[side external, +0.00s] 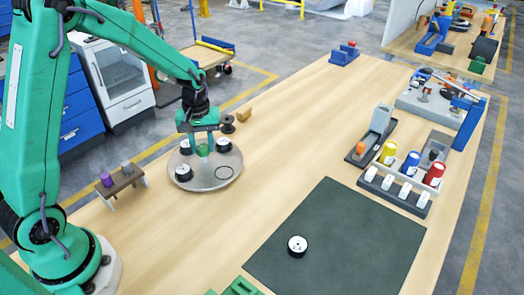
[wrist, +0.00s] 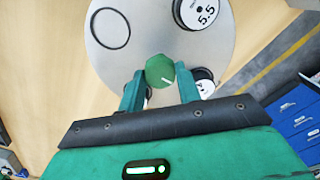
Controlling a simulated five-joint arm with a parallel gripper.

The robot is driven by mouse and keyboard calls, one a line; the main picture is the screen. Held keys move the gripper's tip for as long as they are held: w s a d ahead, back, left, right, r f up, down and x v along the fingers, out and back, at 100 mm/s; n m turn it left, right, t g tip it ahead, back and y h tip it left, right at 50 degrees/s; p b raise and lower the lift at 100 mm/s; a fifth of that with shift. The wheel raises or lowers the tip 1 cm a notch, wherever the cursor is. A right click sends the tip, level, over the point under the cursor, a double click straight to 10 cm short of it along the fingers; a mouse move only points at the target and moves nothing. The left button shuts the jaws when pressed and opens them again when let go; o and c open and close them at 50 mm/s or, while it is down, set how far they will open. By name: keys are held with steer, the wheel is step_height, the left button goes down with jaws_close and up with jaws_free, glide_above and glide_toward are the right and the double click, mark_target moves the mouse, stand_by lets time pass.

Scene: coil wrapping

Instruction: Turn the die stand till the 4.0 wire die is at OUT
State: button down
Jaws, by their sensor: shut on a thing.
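The die stand is a round grey plate (side external: 212,178) with a green knob at its centre (wrist: 157,70). Several black-rimmed white dies sit on it, at back left (side external: 186,147), back right (side external: 223,144) and front left (side external: 183,172). An empty ring outline (wrist: 110,28) marks a bare place. One die reads 5.5 (wrist: 199,9). Another die (wrist: 204,86) is partly hidden by my right finger, its number unreadable. I cannot tell which die is 4.0, and no OUT mark is legible. My gripper (wrist: 159,76) is shut on the knob, from above in the side external view (side external: 203,148).
A black-and-white die (side external: 297,246) lies on the dark mat (side external: 340,245). A small brown rack (side external: 122,182) stands left of the stand; a dark spool (side external: 228,124) and wooden block (side external: 244,114) lie behind it. The middle bench is clear.

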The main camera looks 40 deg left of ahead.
mark_target(203, 147)
steer(key=shift+r, duration=0.1)
steer(key=c, duration=1)
jaws_free()
step_height(203, 147, up, 7)
steer(key=shift+f, duration=0.1)
steer(key=shift+r, duration=0.5)
